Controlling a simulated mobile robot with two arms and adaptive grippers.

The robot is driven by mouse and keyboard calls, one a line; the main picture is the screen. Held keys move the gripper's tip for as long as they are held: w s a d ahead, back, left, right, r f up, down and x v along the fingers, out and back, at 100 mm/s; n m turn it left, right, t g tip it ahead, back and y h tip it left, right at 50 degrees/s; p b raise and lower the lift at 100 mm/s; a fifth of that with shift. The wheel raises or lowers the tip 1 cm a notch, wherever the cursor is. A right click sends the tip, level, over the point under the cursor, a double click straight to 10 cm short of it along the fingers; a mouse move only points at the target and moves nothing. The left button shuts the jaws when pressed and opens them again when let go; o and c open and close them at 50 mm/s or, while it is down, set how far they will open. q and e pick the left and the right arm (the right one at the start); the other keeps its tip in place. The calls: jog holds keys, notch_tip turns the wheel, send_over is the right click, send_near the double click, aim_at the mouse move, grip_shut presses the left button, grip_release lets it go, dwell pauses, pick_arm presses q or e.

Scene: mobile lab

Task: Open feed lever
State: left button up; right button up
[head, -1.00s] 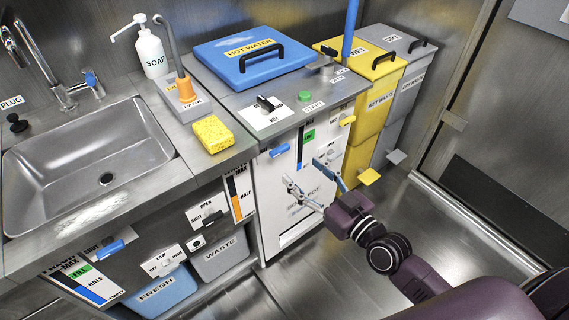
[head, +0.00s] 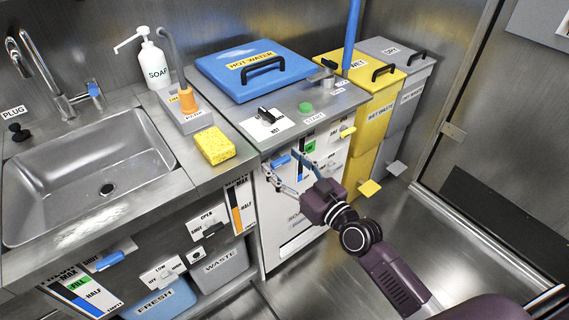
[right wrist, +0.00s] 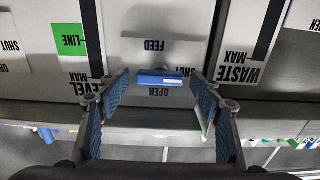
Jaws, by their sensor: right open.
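The feed lever is a small blue handle (head: 281,160) on the upper left of the white front panel of the hot water unit. My left gripper is not in view.
The hot water unit (head: 350,97) has a blue lid (head: 225,78) and a yellow handle (head: 347,132). Yellow (head: 370,128) and grey (head: 407,110) waste bins stand right. The sink counter (head: 210,172) with a yellow sponge (head: 215,146) is left. The floor (head: 330,285) is clear.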

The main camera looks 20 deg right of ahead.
jog(key=c, duration=1.2)
jog(key=shift+o, duration=0.2)
jog(key=shift+m, duration=0.3)
jog(key=shift+m+p, duration=0.5)
jog(key=shift+m, duration=0.3)
jog(key=shift+d+m, duration=0.1)
jog(key=shift+m, duration=0.8)
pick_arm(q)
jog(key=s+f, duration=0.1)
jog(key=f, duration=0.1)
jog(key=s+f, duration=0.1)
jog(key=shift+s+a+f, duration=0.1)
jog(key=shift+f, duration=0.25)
pick_arm(e)
jog(key=o, duration=1.2)
jog(key=shift+c, duration=0.2)
jog(key=v, duration=1.2)
